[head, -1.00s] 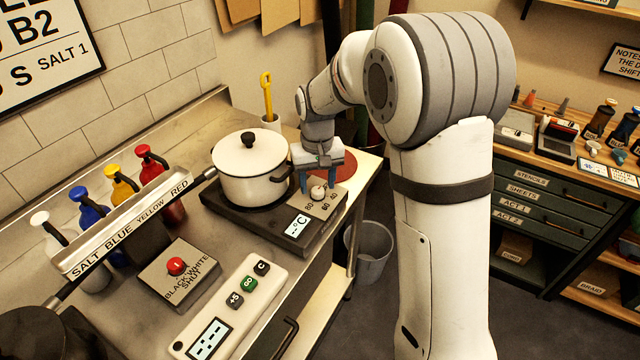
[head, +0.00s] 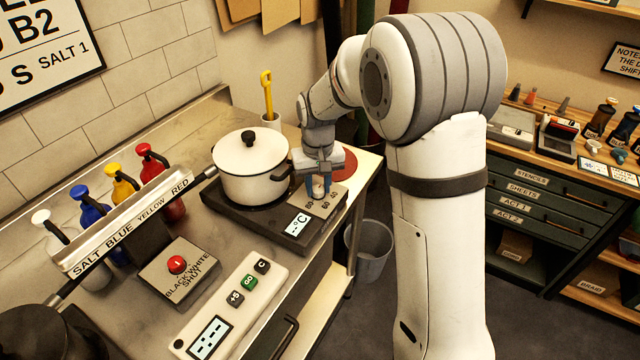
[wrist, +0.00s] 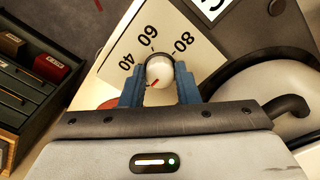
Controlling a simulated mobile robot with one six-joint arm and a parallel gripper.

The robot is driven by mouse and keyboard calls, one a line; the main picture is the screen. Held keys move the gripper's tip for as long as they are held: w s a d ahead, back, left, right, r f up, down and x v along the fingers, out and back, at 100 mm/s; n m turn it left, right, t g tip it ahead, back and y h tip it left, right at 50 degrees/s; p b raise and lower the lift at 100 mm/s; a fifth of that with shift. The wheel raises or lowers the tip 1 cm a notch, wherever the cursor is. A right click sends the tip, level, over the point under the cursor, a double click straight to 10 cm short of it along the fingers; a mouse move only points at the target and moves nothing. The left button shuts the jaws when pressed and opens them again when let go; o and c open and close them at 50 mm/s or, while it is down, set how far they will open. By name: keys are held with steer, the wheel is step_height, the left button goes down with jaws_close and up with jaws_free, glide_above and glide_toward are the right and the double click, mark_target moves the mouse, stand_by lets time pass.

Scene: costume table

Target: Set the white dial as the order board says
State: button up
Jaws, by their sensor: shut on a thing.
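The white dial (wrist: 162,68) stands on a cream plate (wrist: 125,50) marked 40, 60 and 80. A short red mark on the dial points to the lower left in the wrist view, away from the 60. My gripper (wrist: 160,85) is shut on the dial, with a blue finger on each side. In the head view, my gripper (head: 319,184) is down over the plate and mostly hides the dial. The order board (head: 45,50) is cut off at the upper left; it shows "B2" and "SALT 1", and no dial setting is readable.
A white pot (head: 250,170) stands on the black hotplate close left of my gripper. The hotplate display (head: 298,225) shows dashes and °C. A red-button box (head: 178,272), a keypad (head: 235,305) and several bottles stand to the left. A bin (head: 372,252) is on the floor.

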steer(key=shift+m, duration=0.4)
steer(key=m+b, duration=0.1)
steer(key=m, duration=1)
steer(key=shift+b, duration=0.35)
stand_by(0.4)
steer(key=o, duration=1)
steer(key=shift+c, duration=0.2)
